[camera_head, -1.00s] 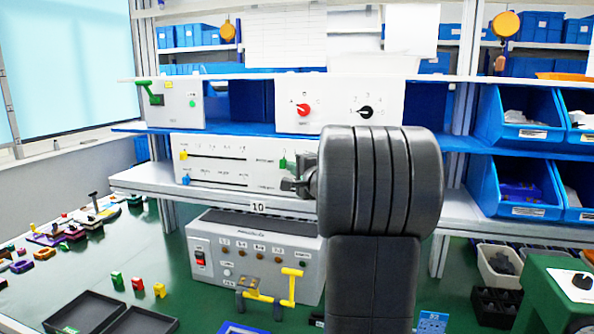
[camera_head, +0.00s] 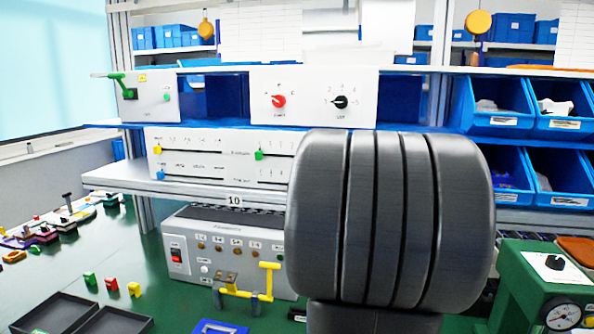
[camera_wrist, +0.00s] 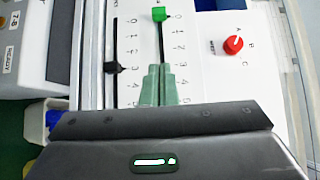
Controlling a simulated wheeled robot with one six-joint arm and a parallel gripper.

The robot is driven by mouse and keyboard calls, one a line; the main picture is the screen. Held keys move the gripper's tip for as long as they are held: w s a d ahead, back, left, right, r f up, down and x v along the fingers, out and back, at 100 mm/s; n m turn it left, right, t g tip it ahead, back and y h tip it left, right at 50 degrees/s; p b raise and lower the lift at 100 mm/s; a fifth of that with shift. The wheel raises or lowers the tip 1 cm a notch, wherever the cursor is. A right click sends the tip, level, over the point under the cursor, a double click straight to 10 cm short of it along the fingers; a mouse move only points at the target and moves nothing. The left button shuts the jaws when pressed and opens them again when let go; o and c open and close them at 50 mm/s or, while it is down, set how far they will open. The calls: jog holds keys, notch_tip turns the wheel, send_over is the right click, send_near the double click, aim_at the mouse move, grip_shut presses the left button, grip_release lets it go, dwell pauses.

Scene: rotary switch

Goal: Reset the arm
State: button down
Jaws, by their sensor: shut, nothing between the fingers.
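My gripper (camera_wrist: 158,72) is shut and empty in the wrist view, its two greenish fingertips together in front of the white slider panel (camera_wrist: 190,70). A green slider knob (camera_wrist: 160,14) is beyond the tips, apart from them. In the head view, my dark arm (camera_head: 390,220) fills the lower middle and hides my gripper. The red rotary knob (camera_head: 279,101) and a black rotary knob (camera_head: 341,102) are on the upper white panel (camera_head: 310,78).
Blue bins (camera_head: 506,105) stand on shelves at the right. A grey control box (camera_head: 225,250) with a yellow handle stands below the shelf. Black trays (camera_head: 60,315) lie at the front left. A green machine with a gauge (camera_head: 563,317) is at the lower right.

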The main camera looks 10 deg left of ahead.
jog(key=shift+d, duration=0.15)
jog(key=p, duration=0.3)
send_near(263, 156)
jog(key=w, duration=0.4)
jog(key=shift+w+a+r, duration=0.1)
jog(key=shift+a+r, duration=0.05)
jog(key=shift+a, duration=0.25)
jog(key=shift+a+p, duration=0.35)
jog(key=shift+a, duration=1.25)
